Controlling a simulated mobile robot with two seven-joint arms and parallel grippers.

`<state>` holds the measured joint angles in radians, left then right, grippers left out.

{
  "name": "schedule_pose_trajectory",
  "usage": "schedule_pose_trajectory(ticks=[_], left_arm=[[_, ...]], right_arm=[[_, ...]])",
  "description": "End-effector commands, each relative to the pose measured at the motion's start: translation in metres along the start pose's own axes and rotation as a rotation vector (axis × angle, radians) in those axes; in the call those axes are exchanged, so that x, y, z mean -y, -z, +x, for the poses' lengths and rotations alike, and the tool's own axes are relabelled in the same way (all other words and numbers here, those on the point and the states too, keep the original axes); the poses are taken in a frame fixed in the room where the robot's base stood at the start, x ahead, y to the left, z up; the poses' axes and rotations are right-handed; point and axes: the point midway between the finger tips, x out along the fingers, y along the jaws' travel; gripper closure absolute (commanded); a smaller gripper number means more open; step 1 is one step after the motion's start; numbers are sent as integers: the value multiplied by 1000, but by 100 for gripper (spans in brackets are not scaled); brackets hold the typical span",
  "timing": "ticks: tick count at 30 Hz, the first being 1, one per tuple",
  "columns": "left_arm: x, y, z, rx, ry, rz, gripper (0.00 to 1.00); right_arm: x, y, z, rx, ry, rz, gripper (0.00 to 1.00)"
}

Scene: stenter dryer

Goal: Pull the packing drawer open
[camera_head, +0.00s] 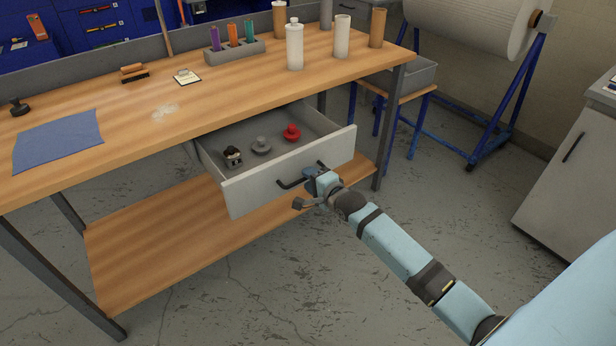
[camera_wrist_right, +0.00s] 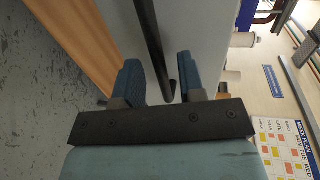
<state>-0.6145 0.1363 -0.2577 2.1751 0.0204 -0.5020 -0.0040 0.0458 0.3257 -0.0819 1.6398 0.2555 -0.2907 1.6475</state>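The packing drawer (camera_head: 292,178) is a light grey drawer under the wooden bench and stands pulled out, its inside showing. It holds a small black-and-white item (camera_head: 233,156), a grey knob-like item (camera_head: 261,146) and a red one (camera_head: 291,133). Its dark bar handle (camera_head: 290,184) is on the front panel. My right gripper (camera_head: 318,175) is at the right end of the handle. In the right wrist view its blue fingers (camera_wrist_right: 160,80) stand apart with the dark handle (camera_wrist_right: 153,45) between them, with gaps showing beside it. My left gripper is out of view.
The bench top (camera_head: 130,110) carries a blue cloth (camera_head: 57,140), a brush, a thread holder (camera_head: 235,52) and several bottles and cones. A lower shelf (camera_head: 150,245) lies beneath the drawer. A grey cabinet (camera_head: 570,180) stands at right; the floor between is clear.

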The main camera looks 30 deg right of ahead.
Motion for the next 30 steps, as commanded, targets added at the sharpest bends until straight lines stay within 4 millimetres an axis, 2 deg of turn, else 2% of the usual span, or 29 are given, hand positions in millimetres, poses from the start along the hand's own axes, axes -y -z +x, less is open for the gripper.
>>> schedule_pose_trajectory(ticks=[9,15,21,30], left_arm=[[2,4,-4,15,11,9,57],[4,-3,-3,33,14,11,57],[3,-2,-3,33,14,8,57],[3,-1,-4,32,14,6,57]], right_arm=[[1,0,-74,-1,-3,2,63],[1,0,-108,-1,-2,2,63],[0,0,-121,0,-1,0,63],[0,0,-122,-1,-1,1,63]])
